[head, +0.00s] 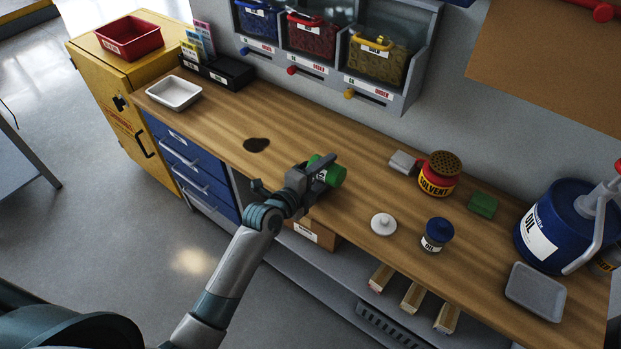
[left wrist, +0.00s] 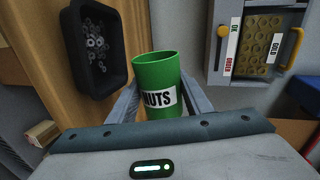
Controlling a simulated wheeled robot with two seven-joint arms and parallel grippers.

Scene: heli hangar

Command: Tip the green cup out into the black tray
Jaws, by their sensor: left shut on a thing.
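My left gripper (head: 322,172) is shut on the green cup (head: 328,169), above the middle of the bench. In the head view the cup lies over on its side, its round end to the right. In the left wrist view the green cup (left wrist: 158,88), labelled NUTS, sits between the two fingers; its inside is mostly hidden. The black tray (left wrist: 66,52) is at upper left there, with several small grey nuts in it. I cannot make out this tray for certain in the head view. My right gripper is not in view.
A solvent can (head: 438,176), a white lid (head: 383,224), an oil jar (head: 437,234) and a green block (head: 482,205) stand to the right. A dark patch (head: 256,145) and a white tray (head: 174,93) are to the left. Wall bins (head: 376,60) hang behind.

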